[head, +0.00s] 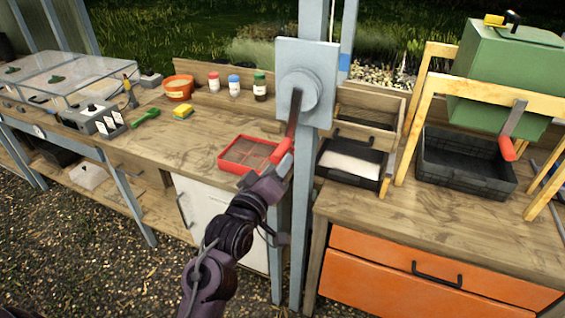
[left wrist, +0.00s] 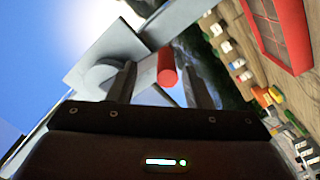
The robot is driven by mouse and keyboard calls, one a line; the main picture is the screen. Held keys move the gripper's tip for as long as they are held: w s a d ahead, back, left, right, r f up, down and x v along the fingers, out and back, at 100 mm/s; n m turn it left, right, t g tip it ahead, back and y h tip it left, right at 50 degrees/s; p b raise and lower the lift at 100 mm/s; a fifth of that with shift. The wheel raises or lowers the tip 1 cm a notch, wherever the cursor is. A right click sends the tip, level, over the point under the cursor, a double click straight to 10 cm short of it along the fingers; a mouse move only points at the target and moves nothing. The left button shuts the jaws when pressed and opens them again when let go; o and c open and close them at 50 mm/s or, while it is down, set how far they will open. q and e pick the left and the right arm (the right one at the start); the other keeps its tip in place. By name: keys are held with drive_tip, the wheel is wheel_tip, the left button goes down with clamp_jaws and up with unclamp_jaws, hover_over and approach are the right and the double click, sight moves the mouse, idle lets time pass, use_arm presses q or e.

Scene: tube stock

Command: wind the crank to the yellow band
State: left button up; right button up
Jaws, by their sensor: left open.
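A pale blue-grey crank box (head: 313,62) with a round hub is fixed on a post. Its dark crank arm (head: 293,117) hangs down, tilted slightly left, and ends in a red handle (head: 283,150). My left gripper (head: 279,165) is open at the handle, its fingers partly hidden in the head view. In the left wrist view the red handle (left wrist: 167,68) appears between the two spread fingers of the gripper (left wrist: 160,80); contact cannot be told. I cannot make out a yellow band on the crank box. My right gripper is not in view.
A green drum (head: 505,75) with another red-handled crank (head: 508,148) stands in a wooden frame at right. A red tray (head: 222,165) lies on the bench behind my gripper. The post (head: 303,220) runs down beside my arm. Black trays (head: 465,185) sit right.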

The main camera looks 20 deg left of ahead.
use_arm(q)
drive_tip(key=shift+s, duration=1.25)
drive_tip(key=shift+c, duration=0.2)
drive_tip(key=shift+c, duration=1.2)
drive_tip(key=shift+a+b, duration=0.25)
drive_tip(key=shift+b, duration=0.15)
drive_tip(key=shift+c, duration=1.1)
drive_tip(key=a, duration=0.1)
drive_tip(key=a+h+b, duration=0.1)
drive_tip(key=a, duration=0.1)
drive_tip(key=a+r+h+b, duration=0.1)
drive_tip(key=shift+s+a, duration=0.2)
drive_tip(key=shift+s, duration=0.15)
clamp_jaws()
drive_tip(key=s+a+r+n+g+h+b, duration=0.1)
drive_tip(key=s+a+r+n+h+b, duration=0.1)
drive_tip(key=a, duration=0.4)
drive_tip(key=w+d+f+p, duration=0.1)
drive_tip(key=w+d+f, duration=0.1)
drive_tip(key=w+d, duration=0.4)
drive_tip(key=shift+w+d+n+g, duration=0.2)
drive_tip(key=shift+w+n+g, duration=0.1)
drive_tip(key=shift+w, duration=1.05)
